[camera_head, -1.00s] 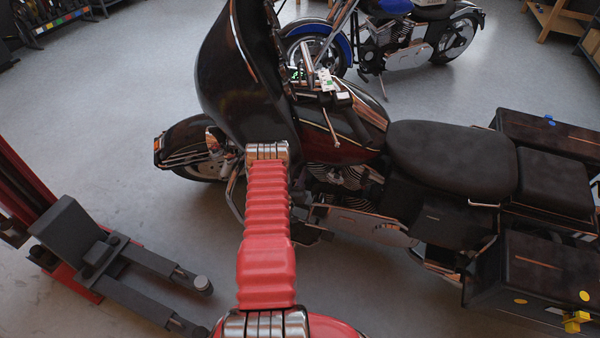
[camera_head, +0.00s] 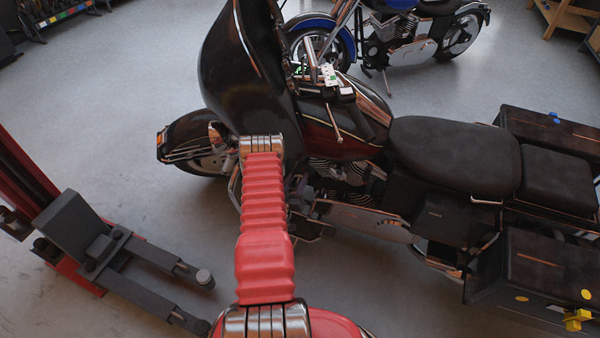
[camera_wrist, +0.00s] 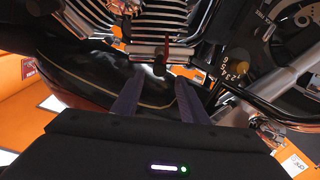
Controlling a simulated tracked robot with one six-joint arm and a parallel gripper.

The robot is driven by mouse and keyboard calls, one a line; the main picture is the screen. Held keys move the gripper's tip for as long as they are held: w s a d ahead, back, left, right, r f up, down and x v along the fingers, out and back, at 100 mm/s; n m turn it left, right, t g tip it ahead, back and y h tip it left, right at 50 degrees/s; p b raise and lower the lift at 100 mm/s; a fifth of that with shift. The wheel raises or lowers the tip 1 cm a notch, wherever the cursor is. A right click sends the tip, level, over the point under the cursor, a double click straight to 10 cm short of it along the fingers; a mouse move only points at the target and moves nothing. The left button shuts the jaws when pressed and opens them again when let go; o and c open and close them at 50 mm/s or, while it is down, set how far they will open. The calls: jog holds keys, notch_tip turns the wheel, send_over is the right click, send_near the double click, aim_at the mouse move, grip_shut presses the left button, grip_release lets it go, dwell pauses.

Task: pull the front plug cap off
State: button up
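The black and dark red motorcycle (camera_head: 320,135) stands side-on in front of me. Its finned engine (camera_head: 340,172) is partly hidden by my arm, and the fins (camera_wrist: 160,18) fill the top of the wrist view. My gripper (camera_wrist: 155,80) shows there as two dark purple fingers, apart, with nothing seen held between them. Just beyond the fingertips are a chrome bar (camera_wrist: 148,53) and a small dark upright piece (camera_wrist: 166,50) across it. I cannot tell whether this piece is the front plug cap, or whether the fingers touch anything.
A red and dark grey lift (camera_head: 75,225) stands at the left, its arms reaching over the floor. A blue motorcycle (camera_head: 395,40) is behind. A saddlebag (camera_head: 535,280) juts out at the right. In the wrist view chrome pipes (camera_wrist: 290,75) run close on the right.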

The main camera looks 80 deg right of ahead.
jog(key=a, duration=0.7)
jog(key=shift+w+a, duration=0.3)
jog(key=shift+w, duration=0.1)
